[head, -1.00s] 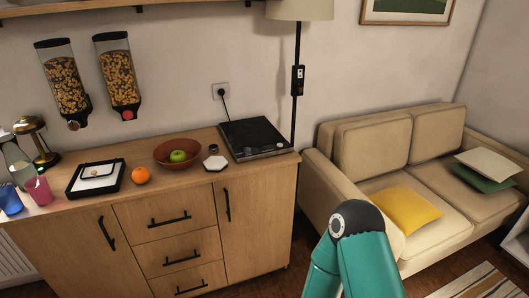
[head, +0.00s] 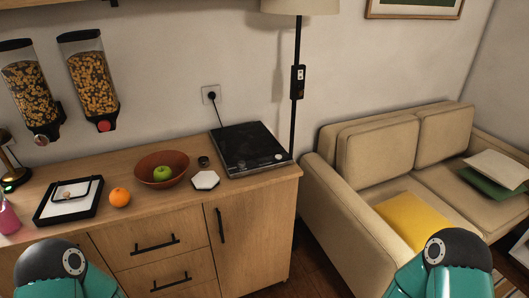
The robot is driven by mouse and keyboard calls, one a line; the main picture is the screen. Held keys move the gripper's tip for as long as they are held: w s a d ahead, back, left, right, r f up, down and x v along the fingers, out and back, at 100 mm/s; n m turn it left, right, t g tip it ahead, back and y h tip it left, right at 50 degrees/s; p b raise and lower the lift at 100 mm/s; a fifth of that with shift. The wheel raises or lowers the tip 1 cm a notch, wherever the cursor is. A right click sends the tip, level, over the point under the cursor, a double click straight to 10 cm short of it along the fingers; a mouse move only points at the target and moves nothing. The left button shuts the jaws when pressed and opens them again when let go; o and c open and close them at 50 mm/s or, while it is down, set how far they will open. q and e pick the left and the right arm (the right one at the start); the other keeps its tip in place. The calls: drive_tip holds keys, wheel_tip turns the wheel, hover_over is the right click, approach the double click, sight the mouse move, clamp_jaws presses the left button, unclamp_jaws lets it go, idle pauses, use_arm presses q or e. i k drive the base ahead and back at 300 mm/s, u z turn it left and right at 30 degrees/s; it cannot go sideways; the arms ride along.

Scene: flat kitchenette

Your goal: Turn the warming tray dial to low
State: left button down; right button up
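The warming tray (head: 248,146) is a flat black slab at the right end of the wooden sideboard, against the wall. A small light dial (head: 279,157) shows at the right of its front edge, with smaller marks (head: 241,165) to its left. The dial's setting is too small to read. Only teal arm links of mine show at the bottom left and bottom right. Neither gripper is in the picture, and nothing of mine touches the tray.
A brown bowl (head: 147,161) with a green apple (head: 162,173), a white hexagonal coaster (head: 205,180) and a small dark round item (head: 204,161) sit left of the tray. An orange (head: 119,197) lies farther left. A lamp pole (head: 295,119) stands behind the tray's right end; a sofa (head: 345,205) is at right.

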sight(241, 164)
drive_tip(key=u, duration=0.05)
drive_tip(key=i, duration=0.85)
drive_tip(key=u, duration=0.75)
